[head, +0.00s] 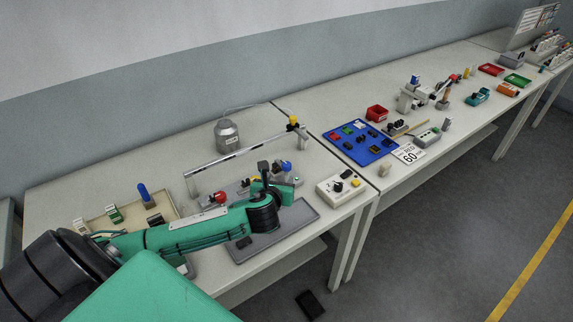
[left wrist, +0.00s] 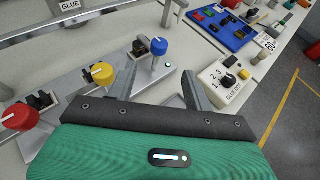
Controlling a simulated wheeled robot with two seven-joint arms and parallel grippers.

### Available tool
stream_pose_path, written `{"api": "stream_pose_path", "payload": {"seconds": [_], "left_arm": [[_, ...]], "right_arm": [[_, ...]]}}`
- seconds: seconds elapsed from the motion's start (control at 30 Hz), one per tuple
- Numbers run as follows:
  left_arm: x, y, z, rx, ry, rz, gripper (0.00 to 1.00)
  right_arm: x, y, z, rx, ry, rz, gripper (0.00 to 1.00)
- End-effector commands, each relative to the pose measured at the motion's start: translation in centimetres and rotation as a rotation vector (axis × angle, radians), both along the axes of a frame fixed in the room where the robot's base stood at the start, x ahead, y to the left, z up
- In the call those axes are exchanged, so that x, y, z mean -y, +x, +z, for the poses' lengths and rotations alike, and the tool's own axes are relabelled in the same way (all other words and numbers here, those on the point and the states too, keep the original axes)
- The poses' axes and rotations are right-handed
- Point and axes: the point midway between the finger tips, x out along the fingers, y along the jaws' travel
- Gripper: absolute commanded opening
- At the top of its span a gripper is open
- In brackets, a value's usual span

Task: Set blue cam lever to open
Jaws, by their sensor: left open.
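The blue cam lever (left wrist: 159,46) is a round blue cap with a small pale mark on top, standing on a metal post beside a dark clamp part. It sits at the far end of a grey plate (left wrist: 70,103). In the head view the blue cap (head: 286,166) shows just past my left gripper (head: 273,176). In the left wrist view my left gripper (left wrist: 158,80) is open and empty. The blue lever lies ahead of the gap between its fingers, apart from both. A yellow cap (left wrist: 102,73) and a red cap (left wrist: 19,118) stand along the same plate.
A metal rail (head: 240,149) runs behind the plate. A white control box with a dark knob (head: 340,188) stands to the right. A grey GLUE pot (head: 228,136) is at the back. A beige tray (head: 104,211) lies left, and a blue parts mat (head: 374,154) lies farther right.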

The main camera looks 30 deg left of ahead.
Motion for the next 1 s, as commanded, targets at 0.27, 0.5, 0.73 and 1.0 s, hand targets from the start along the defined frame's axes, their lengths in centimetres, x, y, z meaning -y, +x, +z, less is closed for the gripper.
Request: {"api": "stream_pose_path", "payload": {"seconds": [0.27,0.5,0.73,1.0], "left_arm": [[-1.1,2.6,-0.9,-0.001,0.008,0.0,0.52],[-2.5,6.0,-2.5,-0.002,0.004,0.001,0.52],[-3.8,9.1,-3.9,-0.002,0.004,0.001,0.52],[-4.7,11.3,-5.0,-0.001,0.004,-0.001,0.52]], "right_arm": [[-0.2,0.0,0.7,0.001,0.002,-0.001,0.36],[-0.3,0.0,1.4,0.001,0.003,-0.001,0.36],[-0.3,0.0,2.0,0.001,0.003,-0.001,0.36],[-0.3,0.0,2.3,0.001,0.003,-0.001,0.36]]}}
